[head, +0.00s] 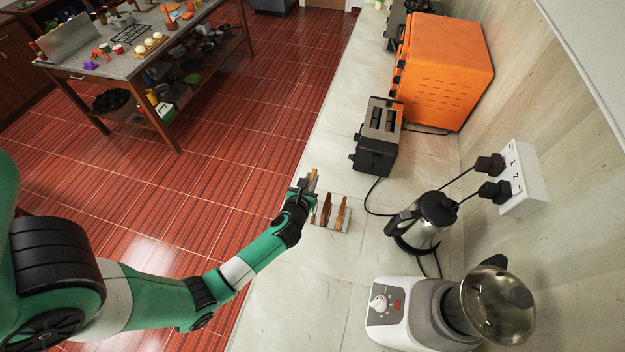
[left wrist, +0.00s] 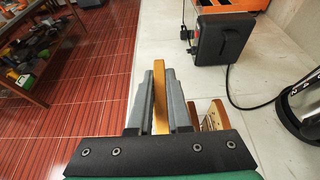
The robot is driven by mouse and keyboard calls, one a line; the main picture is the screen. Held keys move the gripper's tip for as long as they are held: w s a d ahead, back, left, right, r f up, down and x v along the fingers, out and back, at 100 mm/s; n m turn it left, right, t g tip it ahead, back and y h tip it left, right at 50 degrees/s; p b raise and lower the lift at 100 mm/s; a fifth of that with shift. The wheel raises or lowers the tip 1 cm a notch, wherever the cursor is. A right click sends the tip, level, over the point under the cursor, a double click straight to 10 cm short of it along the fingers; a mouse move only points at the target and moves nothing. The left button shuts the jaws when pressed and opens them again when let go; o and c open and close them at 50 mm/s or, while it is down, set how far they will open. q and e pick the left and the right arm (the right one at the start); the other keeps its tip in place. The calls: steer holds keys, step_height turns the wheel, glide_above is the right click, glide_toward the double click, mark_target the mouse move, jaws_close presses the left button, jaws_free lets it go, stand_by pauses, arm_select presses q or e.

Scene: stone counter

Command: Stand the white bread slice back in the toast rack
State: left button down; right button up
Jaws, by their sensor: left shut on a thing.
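The toast rack (head: 345,227) stands on the counter near its left edge, with a dark brown slice (head: 326,208) and a lighter brown slice (head: 341,212) upright in it. My left gripper (head: 306,187) is at the rack's left end, shut on a bread slice (head: 313,177). In the left wrist view this slice (left wrist: 160,95) shows edge-on with a golden-tan crust, upright between the grey fingers; its pale faces are hidden. Part of the rack's contents (left wrist: 213,115) shows right of the fingers. I cannot tell whether the held slice touches the rack. My right gripper is not in view.
A black toaster (head: 378,135) stands beyond the rack, with an orange oven (head: 445,70) behind it. The counter just right of the rack is clear, apart from a cable.

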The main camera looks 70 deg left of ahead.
arm_select(q)
steer(key=shift+r, duration=0.15)
step_height(320, 180, down, 6)
steer(key=b, duration=0.4)
steer(key=shift+b, duration=0.3)
steer(key=shift+p, duration=0.65)
stand_by(1.0)
steer(key=shift+f, duration=0.2)
steer(key=shift+f+b, duration=0.3)
steer(key=shift+b, duration=0.15)
steer(key=shift+f+b, duration=2.1)
steer(key=shift+f, duration=0.5)
steer(key=c, duration=0.8)
jaws_free()
